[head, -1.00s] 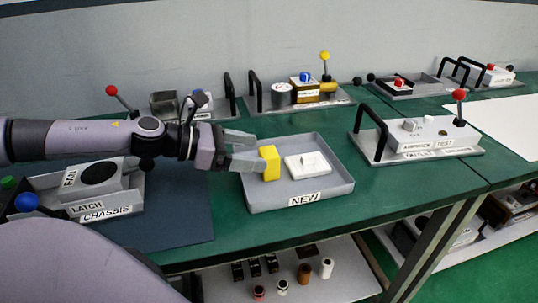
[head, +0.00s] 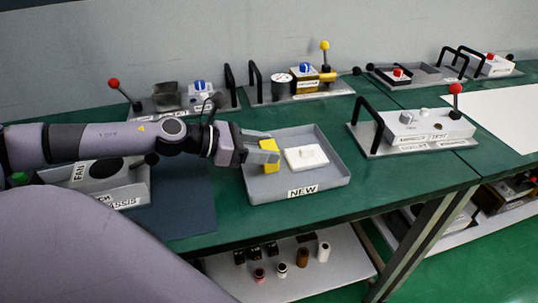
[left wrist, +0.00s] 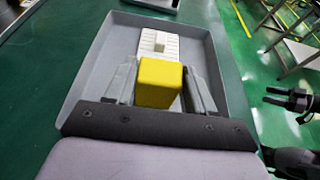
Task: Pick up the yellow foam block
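The yellow foam block (head: 270,166) stands in the left part of a grey tray (head: 335,176) labelled NEW, partly hidden by a finger in the head view. My left gripper (head: 264,151) is at the block, with one finger on either side of it. In the left wrist view, the yellow block (left wrist: 161,82) sits between the two fingers (left wrist: 160,92), with what looks like a narrow gap on the right. Contact is not clear. My right gripper is not in view in the head picture.
A white block (head: 305,158) lies in the tray just right of the yellow one. A grey fixture (head: 415,133) with a black handle and red-knobbed lever stands to the right. More lever fixtures line the back. A chassis box (head: 110,185) lies under my left arm.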

